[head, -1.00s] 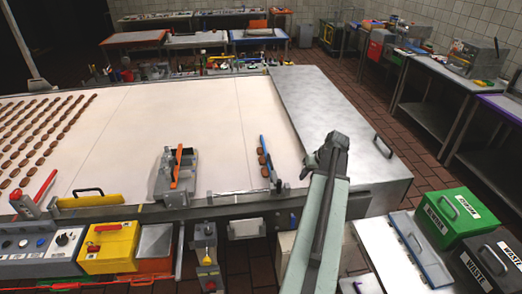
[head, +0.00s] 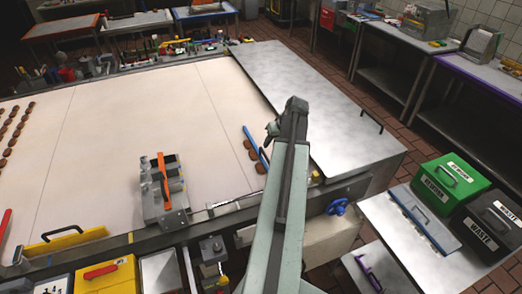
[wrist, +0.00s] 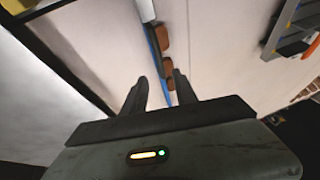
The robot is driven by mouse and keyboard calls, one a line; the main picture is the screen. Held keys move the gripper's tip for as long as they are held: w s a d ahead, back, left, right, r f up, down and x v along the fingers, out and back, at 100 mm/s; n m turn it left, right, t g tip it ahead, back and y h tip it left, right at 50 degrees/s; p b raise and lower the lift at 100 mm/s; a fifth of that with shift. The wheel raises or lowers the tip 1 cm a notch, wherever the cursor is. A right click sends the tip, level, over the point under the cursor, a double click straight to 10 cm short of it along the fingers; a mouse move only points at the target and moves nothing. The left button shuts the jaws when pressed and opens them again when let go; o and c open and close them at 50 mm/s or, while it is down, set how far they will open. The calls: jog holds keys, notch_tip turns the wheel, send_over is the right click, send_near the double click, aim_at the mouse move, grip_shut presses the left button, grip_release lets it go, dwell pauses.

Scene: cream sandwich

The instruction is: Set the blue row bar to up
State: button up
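The blue row bar (head: 250,138) is a thin bar near the right end of the pale belt, beside a short row of brown biscuits (head: 254,156). I cannot tell whether it is raised or lowered. In the wrist view the blue bar (wrist: 154,44) runs down towards my fingers, with biscuits (wrist: 164,38) on its right. My gripper (wrist: 160,82) is open, its two dark fingers apart, with the bar's lower part appearing between them. In the head view my gripper (head: 271,131) is just right of the bar, partly hidden by my arm. Contact is not clear.
An orange-handled grey device (head: 166,185) stands left of the bar on the belt's front edge. A steel cover (head: 320,95) lies to the right. A blue knob (head: 338,207) is on the front side. Green (head: 450,183) and black (head: 490,222) bins stand at the right.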

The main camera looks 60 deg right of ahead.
aim_at(264, 153)
jog(key=b+x, duration=0.7)
jog(key=x, duration=0.1)
jog(key=shift+r, duration=0.1)
grip_shut()
dwell(1.0)
